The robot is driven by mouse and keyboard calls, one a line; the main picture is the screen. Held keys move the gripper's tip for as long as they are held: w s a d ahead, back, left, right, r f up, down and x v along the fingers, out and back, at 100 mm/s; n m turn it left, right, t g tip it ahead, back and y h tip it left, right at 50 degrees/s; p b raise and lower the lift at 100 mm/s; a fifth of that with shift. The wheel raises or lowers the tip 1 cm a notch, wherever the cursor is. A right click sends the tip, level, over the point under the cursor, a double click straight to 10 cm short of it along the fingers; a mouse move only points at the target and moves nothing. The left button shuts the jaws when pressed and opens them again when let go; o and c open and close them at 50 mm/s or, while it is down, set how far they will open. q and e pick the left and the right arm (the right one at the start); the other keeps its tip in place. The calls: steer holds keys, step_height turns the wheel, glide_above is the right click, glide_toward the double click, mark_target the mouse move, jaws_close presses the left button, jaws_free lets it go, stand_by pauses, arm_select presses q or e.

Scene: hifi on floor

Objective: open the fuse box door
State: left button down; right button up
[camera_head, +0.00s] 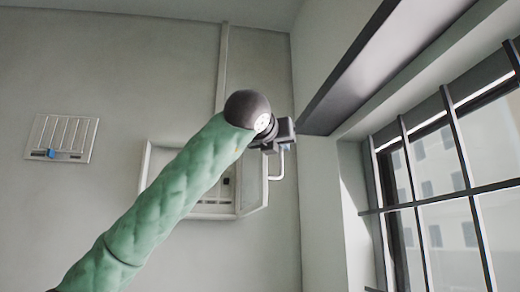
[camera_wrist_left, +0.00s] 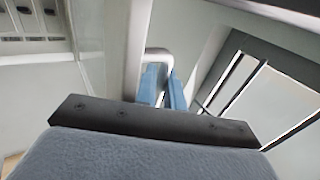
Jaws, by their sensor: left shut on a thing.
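The white fuse box (camera_head: 145,165) is on the back wall in the head view, partly hidden behind my left arm. Its door (camera_head: 254,190) is hinged on the right side and stands swung out from the box, so part of the inside shows. The pale bar handle (camera_head: 281,166) is on the door's free edge. My left gripper (camera_head: 283,147) is shut on the handle. In the left wrist view, the blue fingertips (camera_wrist_left: 163,90) are on either side of the handle (camera_wrist_left: 158,57), and fuse switches (camera_wrist_left: 32,18) show at top left. My right gripper is out of view.
A slatted wall panel (camera_head: 70,133) with a small blue piece is at the left. A barred window (camera_head: 440,170) fills the right, with a dark beam (camera_head: 370,65) above and left of it. A wall corner lies close to the right of the door.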

arm_select(q)
steer(key=shift+w+d+r+n+y, duration=0.15)
steer(key=shift+w+d+y, duration=0.1)
steer(key=shift+d, duration=0.2)
steer(key=shift+w+d+f+n+y, duration=0.15)
steer(key=shift+d+y, duration=0.1)
steer(key=shift+d, duration=0.15)
steer(key=shift+r, duration=0.1)
steer(key=c, duration=1.6)
jaws_free()
steer(key=shift+c, duration=0.2)
steer(key=shift+s+d, duration=0.1)
steer(key=shift+r, duration=0.1)
